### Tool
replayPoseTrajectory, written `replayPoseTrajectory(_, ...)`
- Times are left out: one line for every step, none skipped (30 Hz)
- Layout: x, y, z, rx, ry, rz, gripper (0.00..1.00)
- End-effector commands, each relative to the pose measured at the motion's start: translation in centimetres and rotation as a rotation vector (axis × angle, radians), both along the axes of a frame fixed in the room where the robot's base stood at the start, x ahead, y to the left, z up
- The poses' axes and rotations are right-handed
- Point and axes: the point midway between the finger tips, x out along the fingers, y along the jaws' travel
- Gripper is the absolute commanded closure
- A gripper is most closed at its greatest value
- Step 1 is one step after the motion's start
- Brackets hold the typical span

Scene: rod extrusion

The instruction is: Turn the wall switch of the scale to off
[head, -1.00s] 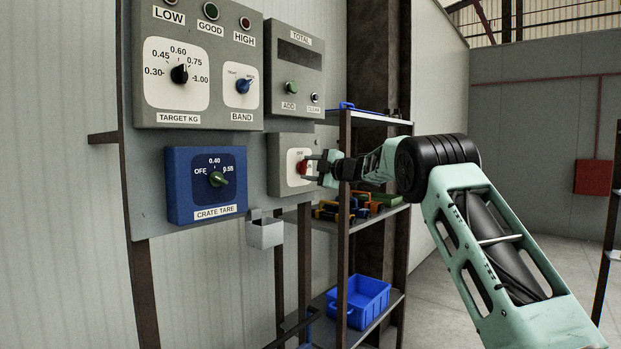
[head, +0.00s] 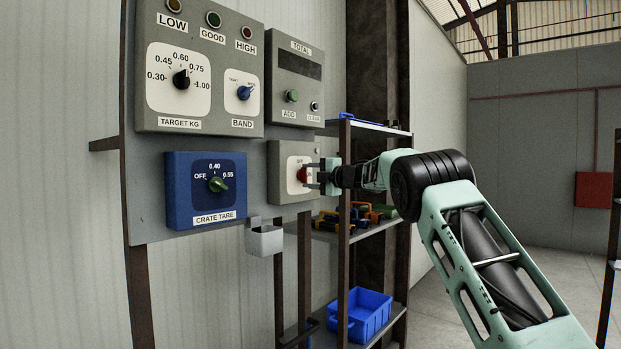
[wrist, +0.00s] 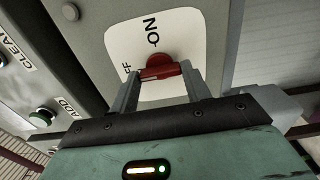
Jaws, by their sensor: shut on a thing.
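The wall switch is a grey box (head: 282,160) with a white plate and a red knob (head: 302,175), low on the right of the panel. My gripper (head: 314,176) reaches it from the right, its fingers at the knob. In the wrist view the red knob (wrist: 160,69) sits between the two fingers (wrist: 160,84), which are shut on its bar. The white plate (wrist: 179,35) reads ON above the knob, with a partly covered OFF label (wrist: 127,74) to its left. I cannot tell exactly which mark the knob points to.
A blue crate tare box (head: 180,212) hangs left of the switch, below the target box (head: 160,115). The total box (head: 293,60) is above. A small grey holder (head: 264,240) hangs below. A shelf rack with a blue crate (head: 361,315) stands under my arm.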

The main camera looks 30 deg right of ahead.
Motion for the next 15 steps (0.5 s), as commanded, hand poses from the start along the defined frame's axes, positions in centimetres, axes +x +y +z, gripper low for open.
replayPoseTrajectory(0.00, -0.07, -0.22, -0.003, 0.003, 0.000, 0.76)
replayPoseTrajectory(0.00, -0.07, -0.22, -0.003, 0.003, 0.000, 0.76)
replayPoseTrajectory(0.00, -0.07, -0.22, -0.003, 0.003, 0.000, 0.50)
replayPoseTrajectory(0.00, -0.06, -0.22, -0.003, 0.003, 0.000, 0.42)
replayPoseTrajectory(0.00, -0.07, -0.21, -0.003, 0.003, 0.000, 0.33)
replayPoseTrajectory(0.00, -0.06, -0.19, -0.003, 0.002, 0.000, 0.31)
replayPoseTrajectory(0.00, -0.06, -0.17, -0.003, 0.002, 0.000, 0.31)
replayPoseTrajectory(0.00, -0.06, -0.16, -0.002, 0.002, 0.000, 0.31)
replayPoseTrajectory(0.01, -0.04, -0.14, -0.002, 0.002, 0.000, 0.31)
replayPoseTrajectory(0.00, -0.04, -0.13, -0.002, 0.002, 0.000, 0.31)
replayPoseTrajectory(0.00, -0.03, -0.11, -0.002, 0.002, 0.000, 0.31)
replayPoseTrajectory(0.00, -0.03, -0.10, -0.002, 0.002, 0.000, 0.31)
replayPoseTrajectory(-0.02, -0.03, -0.09, -0.002, 0.002, 0.000, 0.31)
replayPoseTrajectory(-0.06, -0.05, -0.10, -0.001, 0.001, 0.000, 0.31)
replayPoseTrajectory(-0.17, -0.11, -0.12, -0.001, 0.001, 0.000, 0.31)
